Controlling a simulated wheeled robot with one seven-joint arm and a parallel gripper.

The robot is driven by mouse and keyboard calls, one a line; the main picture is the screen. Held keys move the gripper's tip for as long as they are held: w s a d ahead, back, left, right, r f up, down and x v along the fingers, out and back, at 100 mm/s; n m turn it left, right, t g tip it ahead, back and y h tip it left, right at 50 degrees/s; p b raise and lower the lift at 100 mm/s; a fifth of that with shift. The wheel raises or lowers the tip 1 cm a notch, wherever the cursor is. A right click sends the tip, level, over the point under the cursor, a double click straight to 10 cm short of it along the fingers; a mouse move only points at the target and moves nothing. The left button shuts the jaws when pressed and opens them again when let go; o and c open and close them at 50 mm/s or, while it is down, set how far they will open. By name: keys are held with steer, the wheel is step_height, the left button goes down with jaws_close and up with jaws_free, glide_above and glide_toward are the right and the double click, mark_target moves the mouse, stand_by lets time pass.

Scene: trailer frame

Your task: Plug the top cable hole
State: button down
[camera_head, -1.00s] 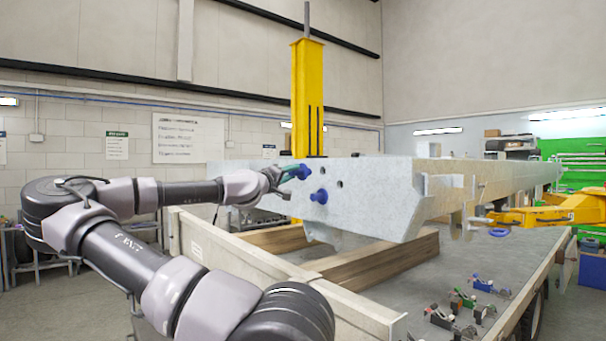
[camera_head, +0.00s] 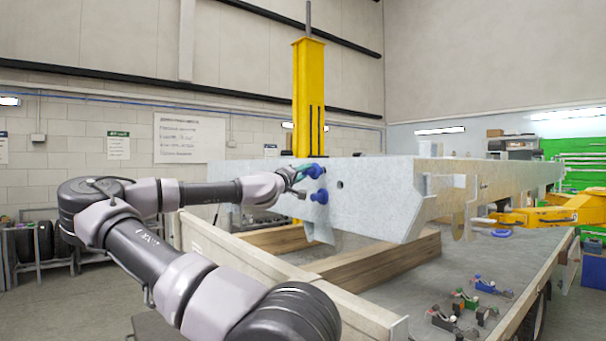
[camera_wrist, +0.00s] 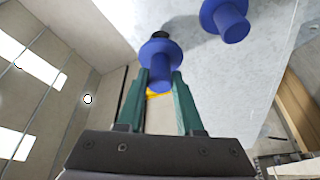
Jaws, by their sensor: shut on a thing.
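The galvanised frame end plate (camera_head: 375,205) faces my arm. My gripper (camera_head: 302,173) is shut on a blue plug (camera_head: 317,170) close to the plate's upper left. In the wrist view, the green fingers hold this plug (camera_wrist: 160,70) by its narrow end, with its wide flange facing the plate. A dark round shape (camera_wrist: 160,35) shows just beyond the flange; I cannot tell whether the plug has entered a hole. A second blue plug (camera_head: 320,196) sits in the plate just below, also visible in the wrist view (camera_wrist: 232,25). An open dark hole (camera_head: 340,184) lies to the right.
Timber beams (camera_head: 375,262) lie on the trailer below the frame. A yellow post (camera_head: 308,100) stands behind, and a yellow arm (camera_head: 545,216) is at the right. Small tools (camera_head: 465,300) lie on the deck. The space left of the plate is open.

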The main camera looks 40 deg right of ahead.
steer(key=shift+s, duration=0.1)
steer(key=shift+d, duration=0.1)
stand_by(0.4)
steer(key=shift+s+d, duration=0.15)
steer(key=shift+d, duration=1.6)
steer(key=shift+c, duration=2.4)
jaws_free()
steer(key=v, duration=1.1)
